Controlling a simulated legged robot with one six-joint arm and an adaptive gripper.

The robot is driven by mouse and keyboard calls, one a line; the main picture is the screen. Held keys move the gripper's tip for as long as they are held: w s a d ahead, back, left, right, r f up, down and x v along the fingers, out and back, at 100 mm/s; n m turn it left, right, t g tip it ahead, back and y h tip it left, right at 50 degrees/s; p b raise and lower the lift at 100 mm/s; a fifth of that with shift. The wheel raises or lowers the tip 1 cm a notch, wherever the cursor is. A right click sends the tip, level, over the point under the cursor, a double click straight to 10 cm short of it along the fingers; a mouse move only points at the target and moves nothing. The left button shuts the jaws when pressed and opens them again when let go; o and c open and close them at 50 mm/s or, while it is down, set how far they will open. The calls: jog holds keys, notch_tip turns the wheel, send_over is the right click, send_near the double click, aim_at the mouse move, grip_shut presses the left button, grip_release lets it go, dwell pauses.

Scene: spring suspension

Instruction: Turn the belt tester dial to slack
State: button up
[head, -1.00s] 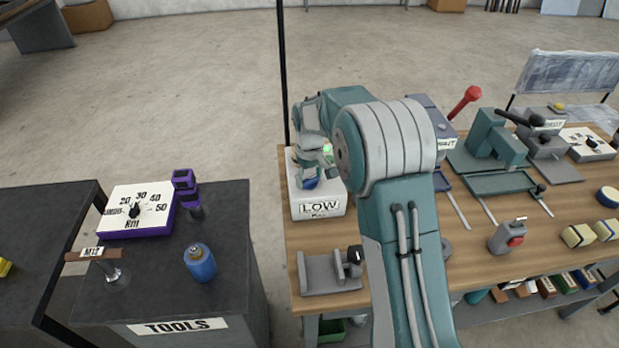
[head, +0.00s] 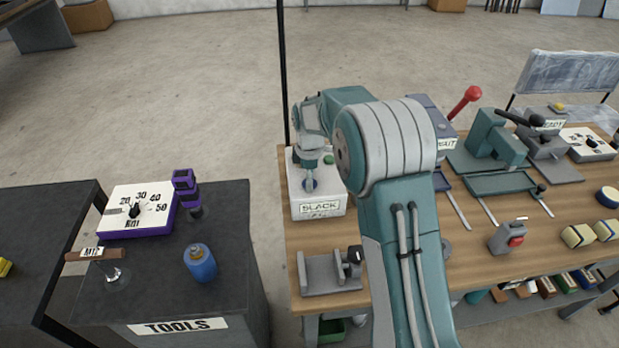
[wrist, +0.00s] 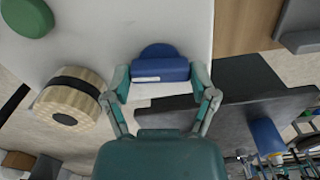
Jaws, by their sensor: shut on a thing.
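The belt tester (head: 322,190) is a white box at the left end of the wooden bench, and its front label (head: 320,207) reads SLACK. My gripper (head: 309,184) reaches down onto its top. In the wrist view, my gripper (wrist: 162,84) is shut on the blue dial knob (wrist: 160,68), one finger at each end. A white mark shows on the knob's near side. A green round button or lamp (wrist: 28,16) sits on the tester's top, apart from my fingers. My arm partly hides the dial in the head view.
A tan roller with a dark band (wrist: 68,100) is close to my left finger in the wrist view. A grey bracket fixture (head: 330,273) stands in front of the tester. The dark TOOLS cabinet (head: 235,300) is to the left, across a gap.

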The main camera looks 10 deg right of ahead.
jog(key=shift+w+n, duration=0.1)
jog(key=shift+n, duration=0.7)
jog(key=o, duration=1)
jog(key=shift+a, duration=0.1)
jog(key=shift+r, duration=0.1)
notch_tip(320, 180, up, 12)
jog(key=shift+f, duration=0.15)
